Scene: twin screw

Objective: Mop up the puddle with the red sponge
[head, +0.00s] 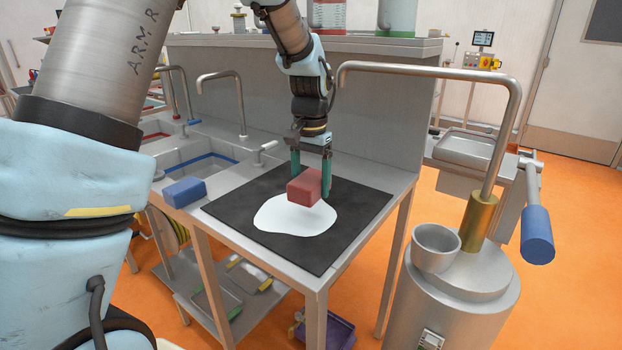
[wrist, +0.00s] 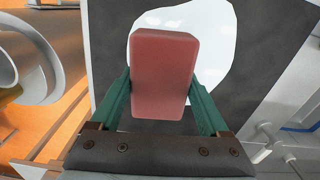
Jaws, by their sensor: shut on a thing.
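The red sponge (head: 304,187) is a block held between the green fingers of my gripper (head: 311,178). In the wrist view the sponge (wrist: 163,72) sits between both fingertips of the gripper (wrist: 161,88). The white puddle (head: 290,217) lies on a black mat (head: 340,236) on the metal table. The sponge overlaps the puddle's back edge in the head view and seems to be a little above it; I cannot tell the exact gap. The puddle (wrist: 217,45) shows behind the sponge in the wrist view, partly hidden by it.
A blue sponge-like block (head: 184,192) lies at the table's left edge, near the sinks (head: 200,160) and taps. A round metal stand (head: 460,300) with a cup (head: 435,247) and a bent pipe (head: 513,110) stands at the right. A grey panel (head: 350,110) rises behind the mat.

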